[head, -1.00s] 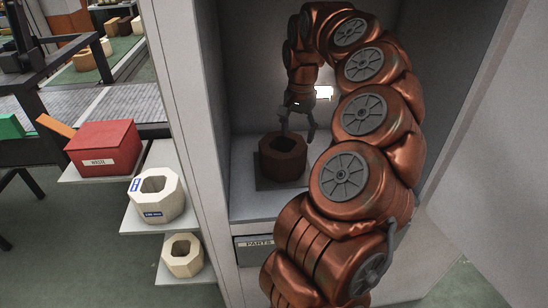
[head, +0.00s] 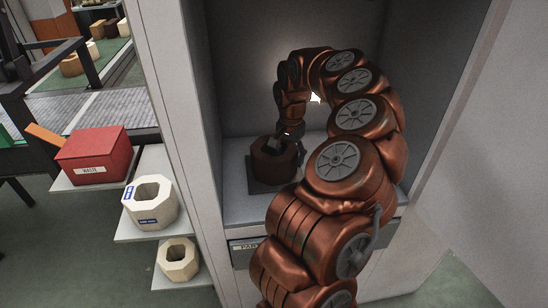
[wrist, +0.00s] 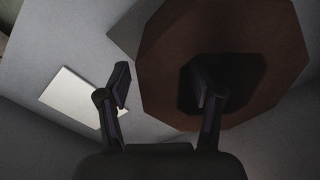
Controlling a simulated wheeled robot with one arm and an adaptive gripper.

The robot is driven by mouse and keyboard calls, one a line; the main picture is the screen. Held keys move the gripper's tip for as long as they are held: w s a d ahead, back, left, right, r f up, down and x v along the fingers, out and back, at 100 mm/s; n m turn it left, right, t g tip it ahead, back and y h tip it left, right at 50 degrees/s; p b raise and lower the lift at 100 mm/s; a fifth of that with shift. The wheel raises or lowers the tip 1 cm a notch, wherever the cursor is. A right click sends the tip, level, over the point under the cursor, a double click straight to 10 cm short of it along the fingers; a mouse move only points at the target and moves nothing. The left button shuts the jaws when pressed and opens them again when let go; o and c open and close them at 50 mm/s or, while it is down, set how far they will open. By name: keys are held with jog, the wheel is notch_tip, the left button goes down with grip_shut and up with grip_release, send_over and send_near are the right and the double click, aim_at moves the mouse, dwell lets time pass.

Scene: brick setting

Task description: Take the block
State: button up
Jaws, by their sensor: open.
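The block (head: 273,170) is dark brown and eight-sided with a wide hole in its top. It sits upright inside the cabinet, on a dark square pad (head: 256,186). In the wrist view the block (wrist: 225,22) fills the upper right. My gripper (wrist: 160,88) is open, its two fingers on either side of the near left wall of the block. The right finger shows over the dark hole and the left finger is outside the block, over the shelf. How deep the right finger reaches is unclear. In the head view my gripper (head: 284,144) is at the block's top, partly hidden.
Cabinet walls close in on both sides. Outside to the left, side shelves hold a red waste box (head: 93,155), a white octagonal block with blue labels (head: 151,203) and a smaller cream one (head: 178,261). A pale rectangle (wrist: 84,104) lies on the shelf surface.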

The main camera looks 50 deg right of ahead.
grip_shut()
dwell(0.6)
